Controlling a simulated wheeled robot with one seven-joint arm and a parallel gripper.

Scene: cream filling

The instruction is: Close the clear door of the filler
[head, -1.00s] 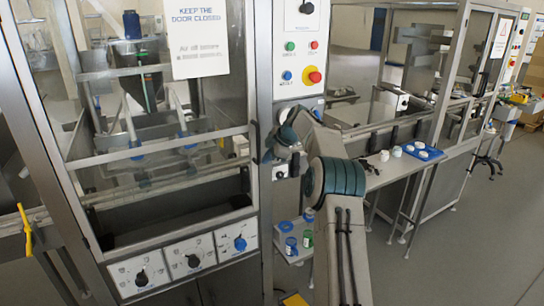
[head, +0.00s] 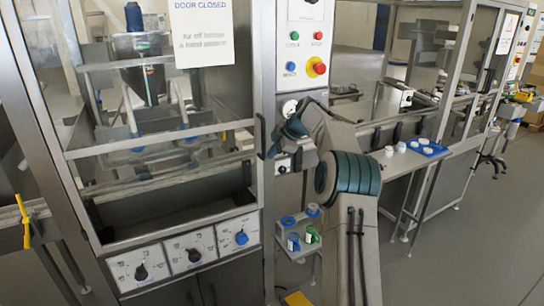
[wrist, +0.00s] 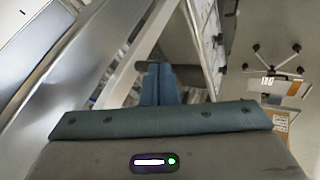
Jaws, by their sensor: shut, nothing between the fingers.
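The clear door (head: 105,100) of the filler fills the left of the head view. It is a transparent panel in a metal frame with a paper sign (head: 202,35) near its top. A dark handle (head: 261,137) is at its right edge, by the control column. The door looks close to flush with the frame; I cannot tell whether a gap is left. My gripper is beside the handle in the head view, its fingertips hidden by my wrist.
The control column (head: 303,60) with coloured buttons stands right of the door. Below my arm a small shelf (head: 300,225) holds blue and green-marked jars. A side table with white jars and a blue tray (head: 428,148) is to the right. Open floor lies at far right.

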